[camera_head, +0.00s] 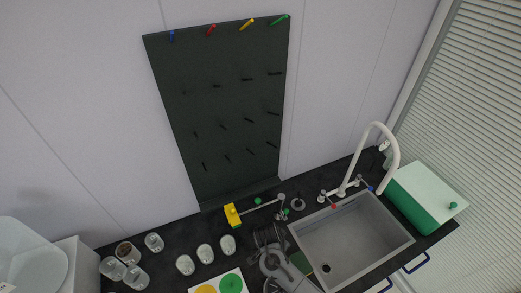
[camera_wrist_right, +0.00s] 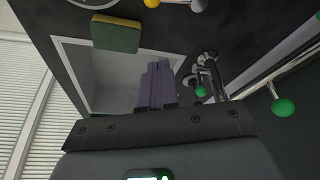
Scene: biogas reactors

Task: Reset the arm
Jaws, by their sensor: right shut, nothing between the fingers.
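My right gripper shows in the right wrist view (camera_wrist_right: 158,84) with its two dark purple-grey fingers pressed together and nothing between them. It is above the dark counter, with the sink (camera_wrist_right: 110,75) beyond the fingers. In the head view my right arm comes in from the bottom edge, over the counter just left of the sink (camera_head: 360,238). The fingertips are hard to make out there. My left gripper is in neither view.
A green and yellow sponge (camera_wrist_right: 116,34) lies at the sink's rim. A white faucet (camera_head: 385,140) rises behind the sink, beside a green box with a white lid (camera_head: 420,205). Glass jars (camera_head: 128,252) and white-topped jars (camera_head: 205,253) stand left. A dark pegboard (camera_head: 222,110) hangs behind.

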